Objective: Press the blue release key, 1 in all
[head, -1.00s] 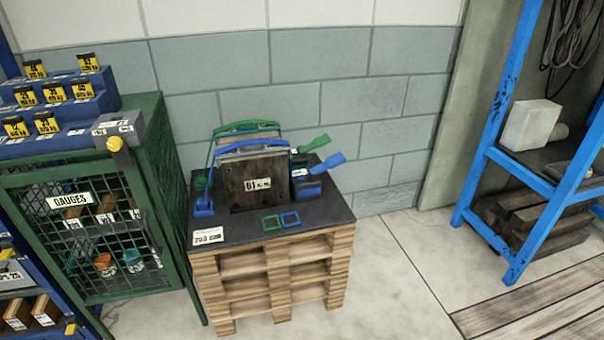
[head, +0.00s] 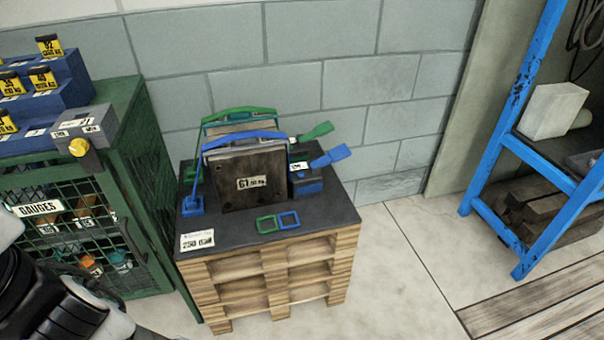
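The blue release key (head: 329,156) is a flat paddle that sticks out up and to the right from a dark box with a blue front (head: 308,186). A matching green key (head: 317,132) sits just behind it. Left of the keys, a dark block marked 61 (head: 236,186) stands upright under a blue strap-like bar (head: 243,140). A green bar (head: 239,114) arches over a second block behind, mostly hidden. My gripper's fingers are not in view; only a dark and white part of my arm shows at the lower left, well away from the keys.
All this stands on a dark board (head: 340,209) on a wooden pallet stack (head: 275,275). A green square and a blue square outline (head: 289,219) mark its front. A green mesh cabinet (head: 150,190) stands close on the left, a blue rack (head: 500,130) on the right. Floor between is clear.

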